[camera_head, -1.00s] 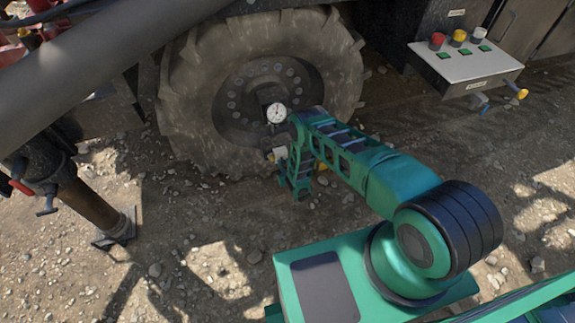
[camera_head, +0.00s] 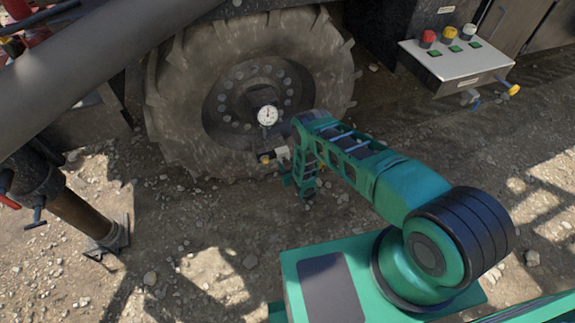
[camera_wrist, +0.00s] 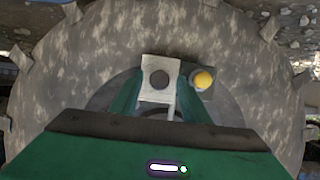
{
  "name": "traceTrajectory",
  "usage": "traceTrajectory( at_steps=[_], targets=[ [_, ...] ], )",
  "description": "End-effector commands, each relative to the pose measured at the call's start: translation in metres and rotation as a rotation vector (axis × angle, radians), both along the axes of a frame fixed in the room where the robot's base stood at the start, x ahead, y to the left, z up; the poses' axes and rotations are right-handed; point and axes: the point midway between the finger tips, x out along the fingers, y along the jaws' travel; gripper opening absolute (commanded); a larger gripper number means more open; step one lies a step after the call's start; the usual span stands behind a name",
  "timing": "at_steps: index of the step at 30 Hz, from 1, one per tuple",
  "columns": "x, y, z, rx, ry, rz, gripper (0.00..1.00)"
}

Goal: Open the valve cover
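A pale, squarish plate with a dark round spot (camera_wrist: 160,80), which looks like the valve cover, is in the middle of the wrist view. It also shows as a small pale piece in the head view (camera_head: 283,153), below a round white gauge (camera_head: 267,115). A yellow knob (camera_wrist: 203,80) is beside the plate, and it also shows in the head view (camera_head: 265,158). My gripper (camera_wrist: 160,90) has its two green fingers apart, one on each side of the plate. I cannot tell whether they touch it. In the head view my gripper (camera_head: 304,172) is low, close to the pale piece and partly hidden.
A large muddy tyre (camera_head: 180,85) stands behind the gauge and fittings. A control box (camera_head: 455,65) with red, yellow and white knobs is at the upper right. A dark support leg (camera_head: 85,213) stands at the left. The stony ground (camera_head: 200,240) in front is open.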

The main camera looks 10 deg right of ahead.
Motion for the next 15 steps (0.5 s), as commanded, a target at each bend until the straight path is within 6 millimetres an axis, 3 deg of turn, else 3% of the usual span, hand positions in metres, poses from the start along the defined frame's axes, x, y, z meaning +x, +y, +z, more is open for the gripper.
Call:
traceTrajectory(
  at_steps=[8,15],
  targets=[
    [-0.007,-0.001,0.002,-0.001,0.002,-0.001,0.42],
    [-0.04,-0.007,0.016,0.0,0.004,-0.003,0.42]
  ],
)
